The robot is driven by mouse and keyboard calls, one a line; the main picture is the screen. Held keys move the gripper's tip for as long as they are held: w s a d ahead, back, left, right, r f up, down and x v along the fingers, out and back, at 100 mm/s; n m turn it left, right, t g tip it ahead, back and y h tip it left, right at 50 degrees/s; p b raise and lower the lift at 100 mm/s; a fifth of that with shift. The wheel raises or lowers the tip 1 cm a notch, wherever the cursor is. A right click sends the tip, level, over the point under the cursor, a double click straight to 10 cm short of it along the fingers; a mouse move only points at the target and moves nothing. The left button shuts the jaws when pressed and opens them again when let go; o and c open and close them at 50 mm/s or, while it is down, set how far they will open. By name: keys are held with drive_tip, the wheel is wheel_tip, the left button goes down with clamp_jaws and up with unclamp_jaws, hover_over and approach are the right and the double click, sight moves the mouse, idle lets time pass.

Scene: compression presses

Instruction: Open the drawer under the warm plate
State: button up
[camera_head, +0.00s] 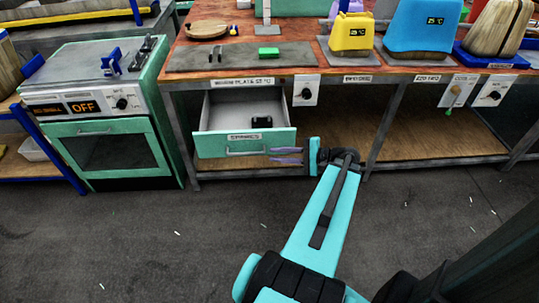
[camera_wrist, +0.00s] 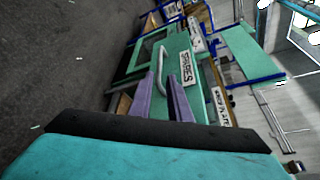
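The warm plate (camera_head: 212,62) is a flat grey slab on the bench, with a label strip on the front edge below it. The drawer (camera_head: 212,145) under it has a green front marked SPARES and stands pulled out, its pale inside showing. Its grey bar handle (camera_head: 245,153) also shows in the wrist view (camera_wrist: 161,62). My gripper (camera_head: 271,155) is at the drawer's right end, its two purple fingers apart and pointing left, tips close to the handle's right end. In the wrist view the handle lies between the fingers (camera_wrist: 160,78); I cannot tell whether they touch it.
A small black item (camera_head: 261,121) lies in the drawer. A green oven (camera_head: 110,150) stands left of the bench. Bench legs (camera_head: 385,130) and a wooden lower shelf (camera_head: 440,138) are to the right.

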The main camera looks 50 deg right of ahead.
drive_tip(key=shift+s+d+r, duration=0.15)
drive_tip(key=shift+s+d, duration=0.15)
drive_tip(key=shift+s, duration=0.3)
